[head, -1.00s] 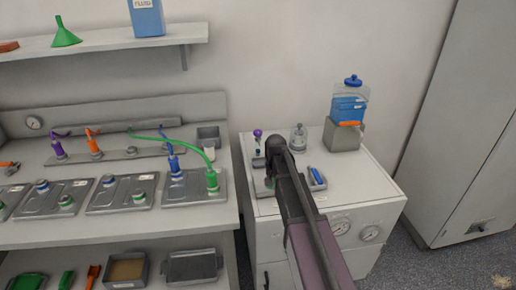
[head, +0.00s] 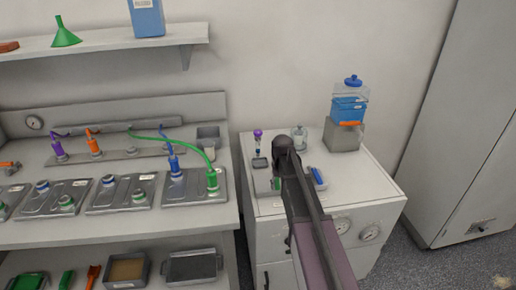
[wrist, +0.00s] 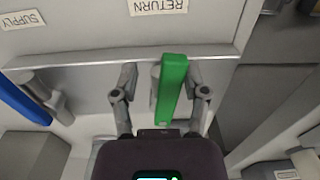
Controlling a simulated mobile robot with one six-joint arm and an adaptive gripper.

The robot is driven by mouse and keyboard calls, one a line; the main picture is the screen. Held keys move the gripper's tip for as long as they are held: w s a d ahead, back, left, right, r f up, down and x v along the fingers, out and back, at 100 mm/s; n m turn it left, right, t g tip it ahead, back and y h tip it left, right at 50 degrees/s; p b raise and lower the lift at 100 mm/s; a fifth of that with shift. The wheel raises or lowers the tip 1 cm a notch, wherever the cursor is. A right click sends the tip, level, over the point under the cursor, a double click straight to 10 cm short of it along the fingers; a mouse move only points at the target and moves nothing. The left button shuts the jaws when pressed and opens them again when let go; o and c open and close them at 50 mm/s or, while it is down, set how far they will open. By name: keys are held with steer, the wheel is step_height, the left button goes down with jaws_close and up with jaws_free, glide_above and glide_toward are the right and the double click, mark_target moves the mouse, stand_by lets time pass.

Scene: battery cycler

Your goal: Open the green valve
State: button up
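The green valve handle (wrist: 171,90) shows in the wrist view as a long bar. It lies between the two fingers of my gripper (wrist: 162,75). My gripper is open, with a clear gap from the left finger to the handle. The right finger is very close to the handle; I cannot tell whether it touches. In the head view a bit of green (head: 276,183) shows left of my arm, which hides the gripper and most of the handle.
A blue valve handle (wrist: 24,101) is to the left in the wrist view, near a SUPPLY label (wrist: 22,19); a RETURN label (wrist: 160,6) is above the green one. A blue-lidded fluid tank (head: 349,99) stands on the white cabinet (head: 365,190). A tall grey cabinet (head: 465,130) is at the right.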

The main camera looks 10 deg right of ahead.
steer(key=c, duration=0.3)
steer(key=shift+c, duration=0.2)
steer(key=shift+d, duration=0.25)
stand_by(0.4)
steer(key=shift+o, duration=1.2)
step_height(320, 180, up, 8)
steer(key=p, duration=0.8)
steer(key=shift+d, duration=0.15)
steer(key=shift+s, duration=0.15)
